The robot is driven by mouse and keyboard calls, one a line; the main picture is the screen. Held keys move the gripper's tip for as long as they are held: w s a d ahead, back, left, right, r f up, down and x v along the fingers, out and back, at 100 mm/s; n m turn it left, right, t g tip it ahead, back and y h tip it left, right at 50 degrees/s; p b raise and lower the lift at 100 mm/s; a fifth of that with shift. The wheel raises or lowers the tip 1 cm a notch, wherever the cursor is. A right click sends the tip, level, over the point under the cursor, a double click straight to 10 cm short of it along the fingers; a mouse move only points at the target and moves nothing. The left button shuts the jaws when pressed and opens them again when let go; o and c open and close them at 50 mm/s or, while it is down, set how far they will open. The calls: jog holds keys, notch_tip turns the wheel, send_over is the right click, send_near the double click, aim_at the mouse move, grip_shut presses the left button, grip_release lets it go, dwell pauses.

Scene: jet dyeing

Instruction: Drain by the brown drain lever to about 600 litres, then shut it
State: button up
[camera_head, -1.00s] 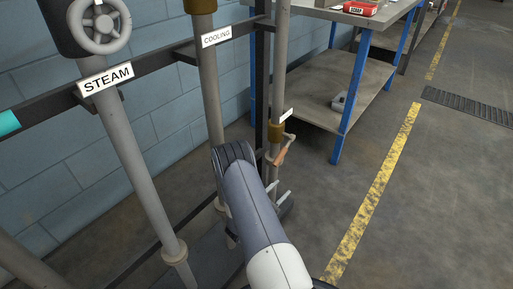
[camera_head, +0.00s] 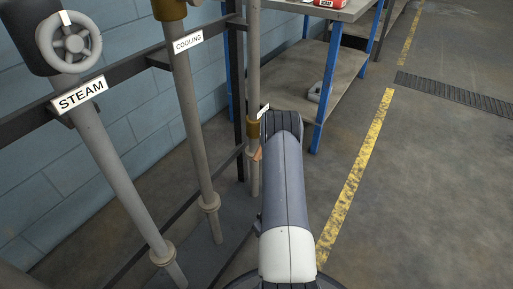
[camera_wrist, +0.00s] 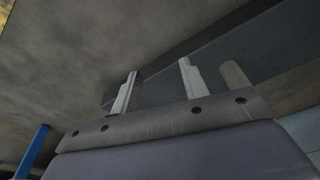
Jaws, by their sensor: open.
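The brown drain lever (camera_head: 257,154) shows only as a small orange-brown piece on the rightmost pipe (camera_head: 254,80), below a brass-coloured fitting (camera_head: 253,130) and a small white tag (camera_head: 264,110). My arm covers most of the lever, so its angle cannot be told. In the head view my gripper is hidden behind my arm. In the wrist view my gripper (camera_wrist: 158,66) is open, with two pale fingers apart and nothing between them. A rounded grey-brown pipe-like piece (camera_wrist: 235,75) stands just right of the fingers. No litre reading is in view.
A pipe labelled STEAM (camera_head: 80,95) with a handwheel (camera_head: 74,42) and a pipe labelled COOLING (camera_head: 188,42) stand at left along the blue wall. A blue-legged bench (camera_head: 325,85) stands behind the drain pipe.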

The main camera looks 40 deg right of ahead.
jog(key=w+d+r+m+t+y+p, duration=0.1)
jog(key=w+r+m+t, duration=0.25)
jog(key=r, duration=0.25)
jog(key=w+r+m+t+y, duration=0.1)
jog(key=w+r+m+t, duration=0.25)
jog(key=r+t, duration=0.2)
jog(key=d+r+m+t+h, duration=0.3)
jog(key=d+r+m+t, duration=0.35)
jog(key=r, duration=0.75)
jog(key=w+d+b, duration=0.1)
jog(key=w, duration=0.9)
jog(key=shift+r+b, duration=0.15)
jog(key=shift+b, duration=0.2)
jog(key=shift+w+d, duration=0.1)
grip_shut()
